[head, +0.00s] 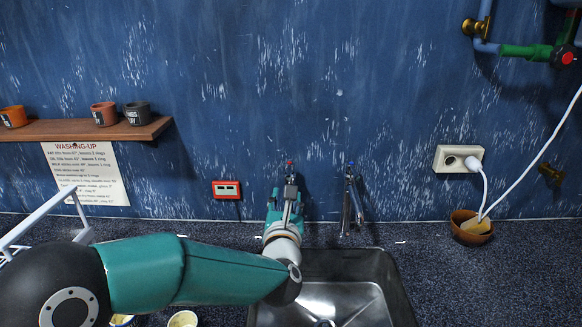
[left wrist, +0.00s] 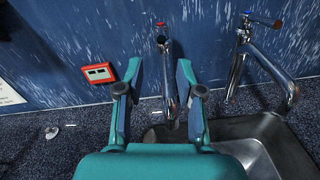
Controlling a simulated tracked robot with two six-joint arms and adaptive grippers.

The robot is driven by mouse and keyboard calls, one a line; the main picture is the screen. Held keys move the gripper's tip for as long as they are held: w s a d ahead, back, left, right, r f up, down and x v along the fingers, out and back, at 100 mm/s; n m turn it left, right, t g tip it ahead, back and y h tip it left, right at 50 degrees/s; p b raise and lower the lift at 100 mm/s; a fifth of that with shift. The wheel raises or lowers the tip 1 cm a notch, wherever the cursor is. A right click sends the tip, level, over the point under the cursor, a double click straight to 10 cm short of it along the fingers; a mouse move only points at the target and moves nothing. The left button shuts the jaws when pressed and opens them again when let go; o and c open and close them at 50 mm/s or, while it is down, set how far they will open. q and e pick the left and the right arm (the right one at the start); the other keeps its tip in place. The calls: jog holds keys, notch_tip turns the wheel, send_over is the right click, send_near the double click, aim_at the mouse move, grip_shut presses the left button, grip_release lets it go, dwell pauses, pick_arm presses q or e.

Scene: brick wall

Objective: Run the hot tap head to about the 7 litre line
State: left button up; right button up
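The hot tap (left wrist: 166,80) is chrome with a red-marked head (left wrist: 161,24) and stands by the blue wall. In the head view its red top (head: 290,163) shows just above my left gripper (head: 287,198). In the left wrist view my left gripper (left wrist: 158,72) is open, with one finger on each side of the tap; contact cannot be told. A second tap (head: 352,200) with a blue-marked head (left wrist: 262,19) stands to the right. The steel sink (head: 398,290) is below, partly hidden by my left arm. No litre line can be made out. My right gripper is not in view.
A red-framed panel (head: 227,190) is on the wall left of the taps. A shelf (head: 70,130) with pots and a washing-up sign (head: 85,175) are further left. A white rack (head: 40,220) stands below. A socket (head: 447,158) and a bowl (head: 458,234) are at right.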

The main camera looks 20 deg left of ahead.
pick_arm(q)
jog(key=p, duration=0.5)
send_near(290, 165)
jog(key=x, duration=0.5)
jog(key=shift+w+r, duration=0.1)
jog(key=shift+x, duration=0.75)
grip_shut()
